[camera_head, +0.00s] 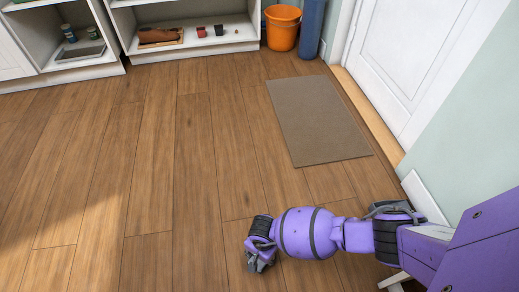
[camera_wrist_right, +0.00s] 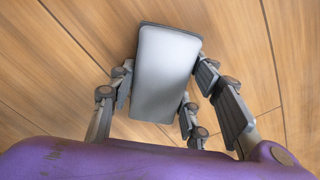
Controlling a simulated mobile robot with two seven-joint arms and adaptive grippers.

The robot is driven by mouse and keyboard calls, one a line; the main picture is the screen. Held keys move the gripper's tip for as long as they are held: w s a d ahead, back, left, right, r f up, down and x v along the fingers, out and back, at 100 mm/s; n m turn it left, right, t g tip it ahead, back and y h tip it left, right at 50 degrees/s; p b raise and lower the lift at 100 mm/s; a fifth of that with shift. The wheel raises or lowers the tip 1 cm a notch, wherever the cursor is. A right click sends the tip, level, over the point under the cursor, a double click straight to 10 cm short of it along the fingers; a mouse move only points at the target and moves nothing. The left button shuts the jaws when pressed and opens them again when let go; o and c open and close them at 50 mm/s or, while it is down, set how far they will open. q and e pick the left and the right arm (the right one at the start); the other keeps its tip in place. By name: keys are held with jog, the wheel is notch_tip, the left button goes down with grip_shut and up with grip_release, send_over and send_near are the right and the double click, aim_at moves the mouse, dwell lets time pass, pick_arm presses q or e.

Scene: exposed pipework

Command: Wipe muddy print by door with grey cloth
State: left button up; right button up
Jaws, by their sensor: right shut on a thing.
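My right gripper (camera_head: 258,262) is low over the wooden floor at the lower middle of the head view. In the right wrist view, its fingers (camera_wrist_right: 165,98) are closed around the sides of a pale grey, rounded rectangular piece (camera_wrist_right: 166,70) with a darker edge. It looks like the grey cloth, though it appears stiff and flat. In the head view I cannot make out the cloth at the gripper. The white door (camera_head: 420,55) is at the upper right. I see no clear muddy print on the floor. My left gripper is out of view.
A grey-brown mat (camera_head: 315,120) lies along the door. An orange bucket (camera_head: 282,28) and a blue cylinder (camera_head: 310,28) stand behind it. White shelves (camera_head: 195,51) line the back. The wooden floor (camera_head: 150,190) at left and middle is clear.

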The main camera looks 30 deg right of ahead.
jog(key=shift+w+d+r+b, duration=0.1)
jog(key=shift+w+d+b, duration=0.3)
jog(key=shift+w, duration=0.5)
jog(key=shift+w+d, duration=0.7)
jog(key=shift+w, duration=0.1)
jog(key=shift+w+d, duration=0.95)
jog(key=shift+w, duration=0.25)
jog(key=shift+w+d, duration=0.55)
jog(key=shift+w, duration=0.3)
jog(key=shift+w+d, duration=0.5)
jog(key=shift+w, duration=0.3)
jog(key=shift+w+d, duration=0.2)
jog(key=shift+d, duration=0.05)
jog(key=shift+s, duration=0.1)
